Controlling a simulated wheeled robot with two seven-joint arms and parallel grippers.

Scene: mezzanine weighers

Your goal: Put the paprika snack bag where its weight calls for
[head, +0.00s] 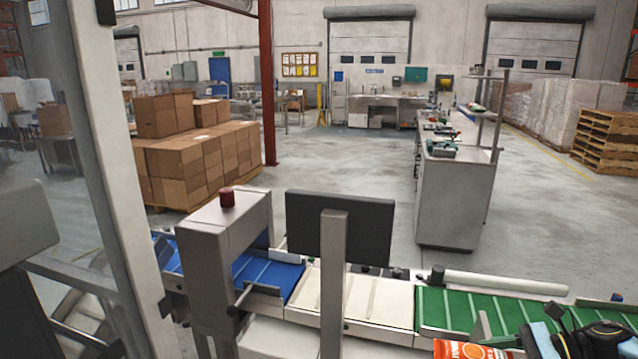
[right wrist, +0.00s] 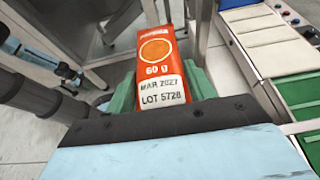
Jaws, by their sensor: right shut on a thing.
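The orange paprika snack bag (right wrist: 157,68) is held upright between the green fingers of my right gripper (right wrist: 162,92). Its face reads 60 g, MAR 2027 and LOT 5728. In the head view only the bag's top (head: 462,349) shows at the bottom edge, in front of the green belt (head: 470,306). A cream belt section (head: 375,298) lies left of the green belt, and a blue belt (head: 262,277) lies further left.
A grey machine housing with a red lamp (head: 227,197) straddles the blue belt. A grey post (head: 333,285) rises before the cream belt. A steel bench (head: 460,190) with items stands beyond the belts. Boxes (head: 200,150) are stacked at back left.

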